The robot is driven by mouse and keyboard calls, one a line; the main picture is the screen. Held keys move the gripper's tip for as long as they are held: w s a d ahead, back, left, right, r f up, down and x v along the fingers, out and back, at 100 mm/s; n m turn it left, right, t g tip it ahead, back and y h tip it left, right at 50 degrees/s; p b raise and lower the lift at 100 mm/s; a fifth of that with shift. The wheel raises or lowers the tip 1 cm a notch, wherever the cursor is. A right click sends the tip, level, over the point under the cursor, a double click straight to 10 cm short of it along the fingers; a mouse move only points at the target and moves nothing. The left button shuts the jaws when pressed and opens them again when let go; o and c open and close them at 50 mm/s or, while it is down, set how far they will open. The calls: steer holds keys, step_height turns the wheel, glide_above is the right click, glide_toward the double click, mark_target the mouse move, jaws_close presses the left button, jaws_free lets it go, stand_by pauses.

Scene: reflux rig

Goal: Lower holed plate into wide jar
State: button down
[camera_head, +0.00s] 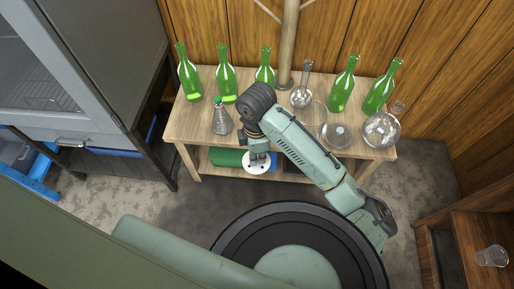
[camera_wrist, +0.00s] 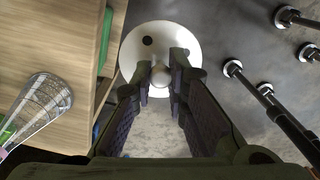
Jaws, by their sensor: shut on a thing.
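My gripper (camera_head: 258,157) is shut on the knob of a round white plate (camera_head: 257,168) and holds it in the air just off the table's front edge. The knob (camera_wrist: 161,75) sits between the fingers. A clear wide glass vessel (camera_head: 339,135), which looks like the wide jar, stands on the table right of my forearm. My arm hides part of the glassware around it.
The wooden table (camera_head: 188,122) holds several green bottles (camera_head: 226,82), a conical flask (camera_head: 221,121), a small round flask (camera_head: 301,96) and a larger round flask (camera_head: 381,130). A wooden post (camera_head: 288,45) rises behind. Dark rods with metal ends (camera_wrist: 268,90) show at right in the wrist view.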

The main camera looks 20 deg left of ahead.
steer(key=shift+r+p, duration=1.8)
steer(key=shift+r, duration=0.25)
steer(key=shift+f, duration=0.1)
